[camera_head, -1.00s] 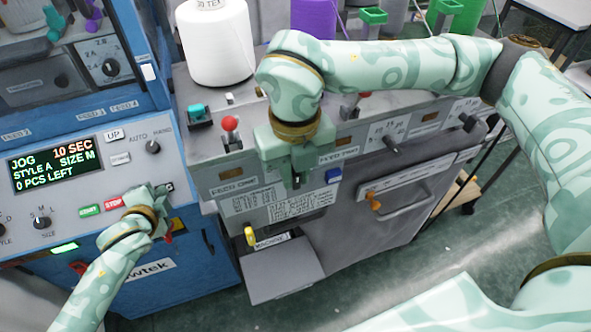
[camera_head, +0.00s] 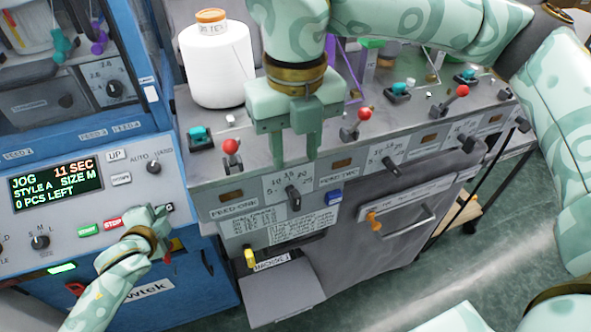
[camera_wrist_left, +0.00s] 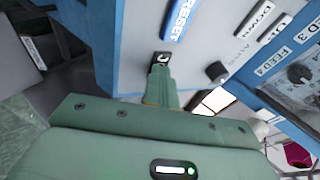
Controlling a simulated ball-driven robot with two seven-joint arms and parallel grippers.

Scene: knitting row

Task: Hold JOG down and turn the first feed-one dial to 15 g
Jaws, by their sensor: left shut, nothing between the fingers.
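The blue machine's display (camera_head: 57,186) reads JOG, 11 SEC, STYLE A, SIZE M, 0 PCS LEFT. My left gripper (camera_head: 161,212) is shut and empty, its tips at the JOG button beside the panel's right edge. In the left wrist view the shut tips (camera_wrist_left: 160,72) meet the small dark-framed JOG button (camera_wrist_left: 161,58), mostly hidden behind them. The feed-one dial (camera_head: 293,196) is a dark knob on a white scale plate, its handle roughly upright near the 15 mark; the exact reading is unclear. My right gripper (camera_head: 291,158) is open and empty, pointing down just above the dial.
The FEED ONE label (camera_head: 234,209) sits left of the dial. A red-knobbed lever (camera_head: 231,148) and another (camera_head: 363,114) stand on the ledge near my right gripper. A white yarn cone (camera_head: 217,65) is behind. A second dial (camera_head: 391,166) lies to the right.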

